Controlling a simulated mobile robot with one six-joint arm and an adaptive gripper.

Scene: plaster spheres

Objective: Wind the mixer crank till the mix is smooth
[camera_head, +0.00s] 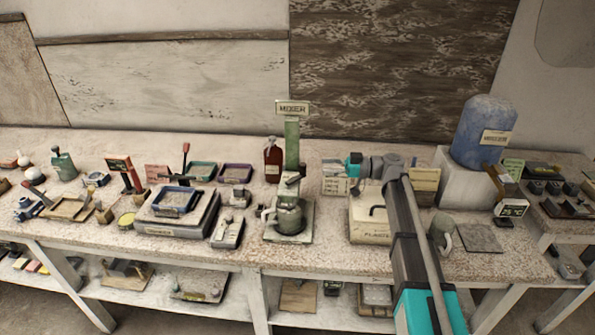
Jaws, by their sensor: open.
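The mixer stands mid-bench, with a green column (291,145) under a sign (292,108) reading "MIXER". A grey-green jug (289,217) sits upright on its square base plate (300,236). Small dark and pale parts (291,180) sit low on the column above the jug; I cannot tell which of them is the crank. The mix inside the jug cannot be made out. My gripper (354,184) is small in view, open, to the right of the column and apart from it. No object shows in it.
A brown bottle (272,160) stands close left of the column. A box marked "PLASTER" (369,228) lies right of the mixer, beside my arm. A scale with a blue tray (174,201) stands left. A blue water container (485,130) rests on a white block at right.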

